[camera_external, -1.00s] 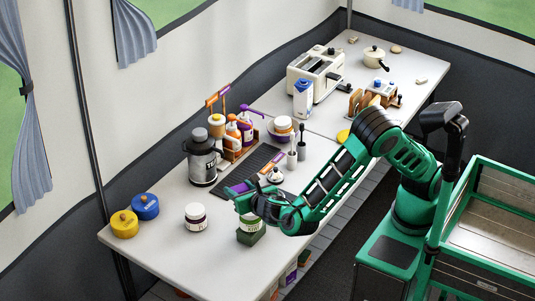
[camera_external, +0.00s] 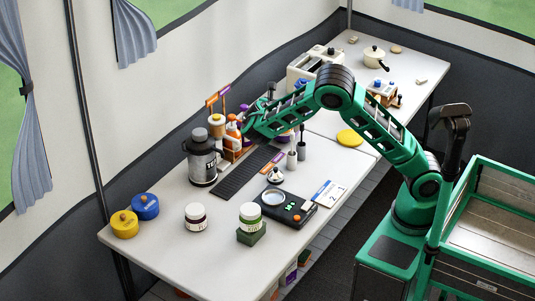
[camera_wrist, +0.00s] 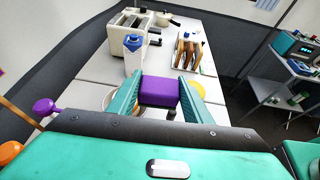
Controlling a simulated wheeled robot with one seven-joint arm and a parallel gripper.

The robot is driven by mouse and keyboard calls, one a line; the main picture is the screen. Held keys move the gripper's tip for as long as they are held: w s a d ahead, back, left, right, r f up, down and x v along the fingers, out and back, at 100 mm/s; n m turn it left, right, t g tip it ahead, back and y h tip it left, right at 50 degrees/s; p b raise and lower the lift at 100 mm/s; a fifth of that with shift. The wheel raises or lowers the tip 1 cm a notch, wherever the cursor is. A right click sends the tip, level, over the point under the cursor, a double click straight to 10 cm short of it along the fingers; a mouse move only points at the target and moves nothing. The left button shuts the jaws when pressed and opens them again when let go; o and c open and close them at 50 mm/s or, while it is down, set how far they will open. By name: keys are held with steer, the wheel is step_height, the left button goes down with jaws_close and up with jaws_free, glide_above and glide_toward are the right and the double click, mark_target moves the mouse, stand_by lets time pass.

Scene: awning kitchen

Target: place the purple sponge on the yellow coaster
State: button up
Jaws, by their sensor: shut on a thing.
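The purple sponge (camera_wrist: 159,92) is held between the two teal fingers of my gripper (camera_wrist: 158,95) in the wrist view. In the external view my gripper (camera_external: 250,125) is raised near the orange bottle and bowl at the back of the table, and the sponge cannot be made out there. The yellow coaster (camera_external: 350,138) lies flat on the white table, to the right of my gripper and under my arm's reach. In the wrist view the coaster (camera_wrist: 196,89) shows just right of the right finger, partly hidden by it. Its visible top looks bare.
A carton (camera_wrist: 134,54) and a toaster (camera_wrist: 127,32) stand beyond my gripper. A wooden rack (camera_wrist: 188,50) is behind the coaster. An orange bottle (camera_external: 233,130) is close to my gripper.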

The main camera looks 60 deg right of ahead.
steer(key=s+d+f, duration=0.3)
steer(key=s+d, duration=0.2)
glide_above(350, 136)
steer(key=shift+m+g, duration=0.3)
steer(key=shift+g, duration=0.1)
step_height(350, 136, down, 12)
steer(key=shift+r, duration=0.2)
steer(key=shift+f, duration=2)
steer(key=o, duration=1)
steer(key=shift+f, duration=0.1)
